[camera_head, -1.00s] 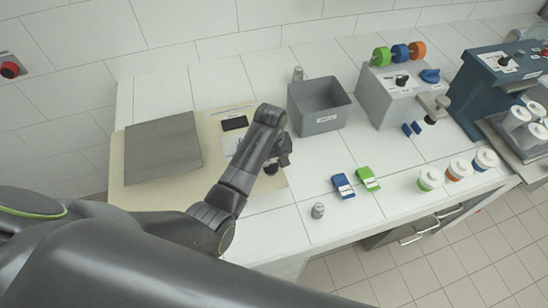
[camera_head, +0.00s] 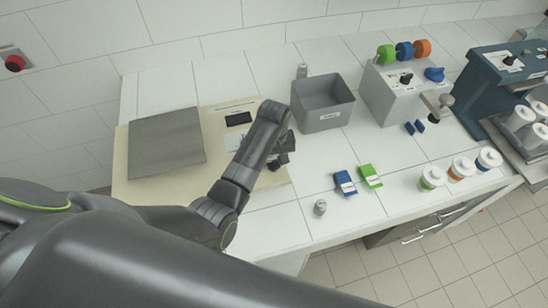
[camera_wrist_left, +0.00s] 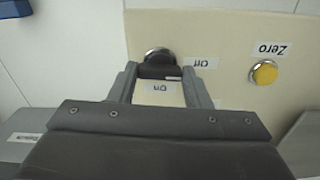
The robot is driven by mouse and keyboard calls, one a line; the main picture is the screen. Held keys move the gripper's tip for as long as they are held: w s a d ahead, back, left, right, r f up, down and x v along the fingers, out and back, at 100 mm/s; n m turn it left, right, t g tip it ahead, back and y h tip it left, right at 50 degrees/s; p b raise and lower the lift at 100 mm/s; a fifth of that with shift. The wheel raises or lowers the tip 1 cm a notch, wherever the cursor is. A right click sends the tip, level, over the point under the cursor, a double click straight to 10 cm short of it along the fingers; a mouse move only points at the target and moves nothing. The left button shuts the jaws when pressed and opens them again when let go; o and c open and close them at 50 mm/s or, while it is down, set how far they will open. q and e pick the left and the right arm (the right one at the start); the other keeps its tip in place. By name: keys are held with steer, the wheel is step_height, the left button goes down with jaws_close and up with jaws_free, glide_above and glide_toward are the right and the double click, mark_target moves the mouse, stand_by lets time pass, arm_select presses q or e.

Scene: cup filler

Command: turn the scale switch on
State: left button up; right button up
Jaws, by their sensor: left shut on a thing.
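The scale is a beige base (camera_head: 190,192) with a grey metal plate (camera_head: 165,143), on the left of the counter in the head view. Its dark switch knob (camera_wrist_left: 160,71) has a shiny round collar and shows between my fingertips in the left wrist view. My left gripper (camera_wrist_left: 159,76) is shut on this knob. In the head view my left gripper (camera_head: 279,160) is at the base's right end and hides the knob. One small label lies beside the knob and another between the fingers; both appear upside down. My right gripper is not in view.
A yellow button (camera_wrist_left: 265,72) marked Zero sits on the scale base. A grey bin (camera_head: 322,103) stands just right of my left gripper. Blue (camera_head: 344,183) and green (camera_head: 371,176) packets and a small metal weight (camera_head: 320,207) lie on the counter further right.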

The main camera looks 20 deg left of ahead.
arm_select(q)
steer(key=m, duration=0.8)
steer(key=shift+m, duration=0.4)
steer(key=m, duration=0.4)
steer(key=shift+w+m, duration=0.1)
steer(key=shift+m, duration=2)
steer(key=o, duration=1)
